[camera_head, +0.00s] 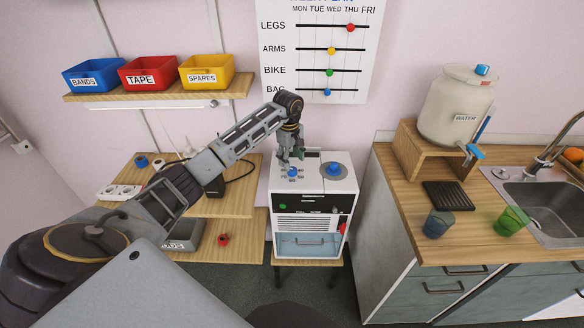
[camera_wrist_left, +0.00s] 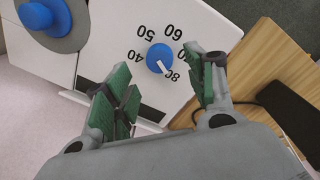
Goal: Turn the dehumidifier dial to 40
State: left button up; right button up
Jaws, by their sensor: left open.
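The white dehumidifier (camera_head: 312,205) stands on a low wooden stand. Its small blue dial (camera_wrist_left: 160,57) has a white pointer and is ringed by numbers; 40, 50, 60 and 80 show upside down in the left wrist view. The pointer points down and right, close to the 80. The dial also shows on the machine's top in the head view (camera_head: 292,173). My left gripper (camera_wrist_left: 160,88) is open and empty, its green-padded fingers spread to either side just short of the dial. It hangs over the top panel in the head view (camera_head: 290,153). My right gripper is not in view.
A larger blue knob on a grey disc (camera_head: 333,169) sits beside the dial. A wooden shelf unit (camera_head: 235,205) with a black cable stands left. The counter (camera_head: 400,200) at right holds a water dispenser (camera_head: 457,105) and cups. A slider chart (camera_head: 320,50) hangs behind.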

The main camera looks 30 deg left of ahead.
aim_at(292, 169)
pick_arm(q)
jog(key=shift+w+f+p, duration=0.15)
jog(key=shift+f+p, duration=0.15)
jog(key=shift+f, duration=2.25)
jog(key=c, duration=1)
